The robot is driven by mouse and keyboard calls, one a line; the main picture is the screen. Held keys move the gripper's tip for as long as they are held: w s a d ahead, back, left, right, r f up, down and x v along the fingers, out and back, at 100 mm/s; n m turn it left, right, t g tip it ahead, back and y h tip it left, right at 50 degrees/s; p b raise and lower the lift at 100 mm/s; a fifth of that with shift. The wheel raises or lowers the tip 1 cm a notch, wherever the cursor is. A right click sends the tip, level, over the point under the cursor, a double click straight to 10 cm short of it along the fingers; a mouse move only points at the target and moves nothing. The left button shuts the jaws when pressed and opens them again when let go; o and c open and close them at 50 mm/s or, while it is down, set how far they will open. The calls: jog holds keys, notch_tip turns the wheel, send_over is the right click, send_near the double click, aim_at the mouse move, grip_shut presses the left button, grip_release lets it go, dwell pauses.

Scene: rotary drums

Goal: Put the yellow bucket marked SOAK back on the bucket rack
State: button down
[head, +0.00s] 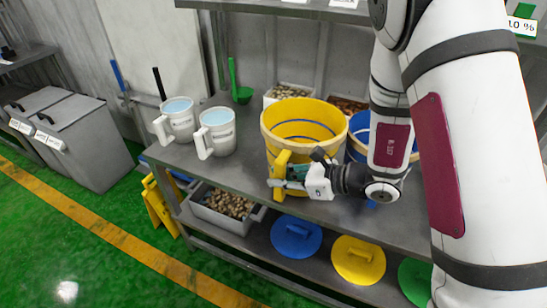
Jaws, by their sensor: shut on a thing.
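A large yellow bucket (277,122) stands upright at the front of a grey metal table (238,176) in the head view. My gripper (280,178) is at the bucket's near side, low on its front left, and is shut on a yellow part there, which looks like its handle. The SOAK marking cannot be read from here. My wrist hides part of the bucket's lower right. Whether the bucket's base touches the table is hard to tell. No bucket rack can be picked out for certain.
A blue bucket (357,133) stands just right, partly behind my arm. Two white jugs (216,134) stand left. Bins of pieces (290,92) sit behind. The shelf below holds a grey bin (225,215), a blue lid (296,237) and a yellow lid (358,260).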

aim_at(295, 154)
jog(key=w+a+f, duration=0.2)
jog(key=w+a, duration=0.1)
jog(key=w, duration=0.3)
jog(key=w+a+f+p, duration=0.1)
jog(key=w+a+f, duration=0.1)
jog(key=w+a, duration=0.2)
jog(key=shift+w+f, duration=0.35)
jog(key=shift+w, duration=1.4)
jog(key=c, duration=1.5)
grip_release()
jog(key=shift+f, duration=0.15)
jog(key=v, duration=1.2)
jog(key=shift+s+b, duration=0.1)
jog(key=shift+b, duration=0.25)
